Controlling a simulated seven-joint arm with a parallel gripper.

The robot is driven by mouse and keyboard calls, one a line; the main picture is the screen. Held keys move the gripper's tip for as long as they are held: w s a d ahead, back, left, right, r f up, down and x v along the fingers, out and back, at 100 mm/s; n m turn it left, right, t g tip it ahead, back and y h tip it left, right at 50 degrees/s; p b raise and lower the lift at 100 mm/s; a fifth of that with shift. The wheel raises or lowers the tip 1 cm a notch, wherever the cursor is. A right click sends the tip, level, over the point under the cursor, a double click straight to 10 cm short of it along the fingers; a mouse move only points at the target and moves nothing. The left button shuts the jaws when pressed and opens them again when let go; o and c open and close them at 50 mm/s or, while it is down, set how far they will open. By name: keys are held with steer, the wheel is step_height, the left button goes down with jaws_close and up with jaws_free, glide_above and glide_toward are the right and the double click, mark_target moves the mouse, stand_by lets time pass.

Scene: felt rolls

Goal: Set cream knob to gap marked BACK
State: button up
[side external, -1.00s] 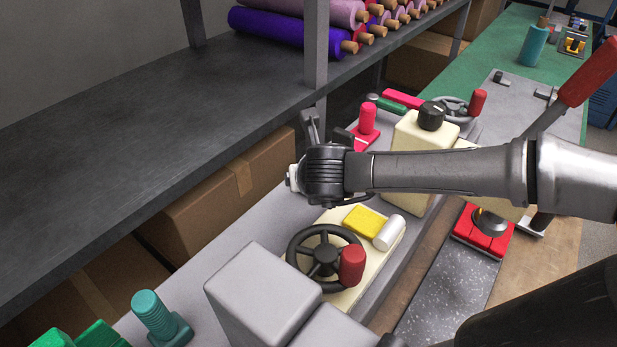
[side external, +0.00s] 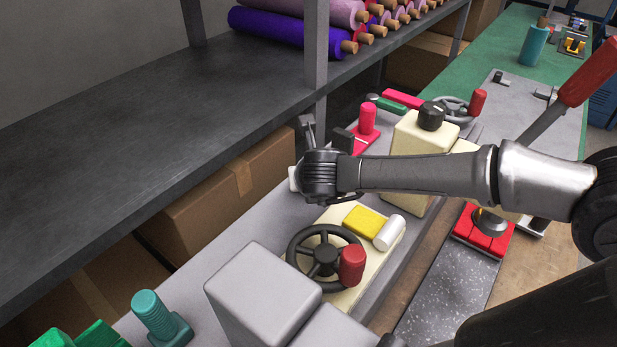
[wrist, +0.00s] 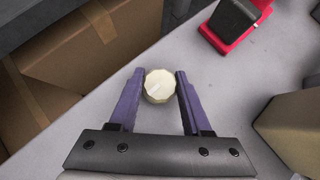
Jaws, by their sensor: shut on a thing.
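The cream knob (wrist: 160,87) is a small, round, faceted piece seen from above in the wrist view, with a pale line on its top. My gripper (wrist: 160,75) has its two purple fingers on either side of it and is shut on it. No gap marked BACK can be read in either view.
A red base with a dark pedal (wrist: 234,17) lies right of the knob. A cream box with a black knob (side external: 431,116) stands behind my arm. A black handwheel (side external: 325,256) and grey boxes (side external: 262,290) are nearer the camera. A dark shelf (side external: 130,130) runs along the left.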

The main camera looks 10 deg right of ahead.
jaws_close()
steer(key=n+y, duration=0.2)
steer(key=shift+d+n, duration=0.1)
steer(key=shift+n, duration=0.3)
steer(key=shift+n+g+y, duration=0.5)
steer(key=shift+n+y, duration=0.5)
steer(key=shift+n, duration=0.6)
steer(key=o, duration=1)
jaws_free()
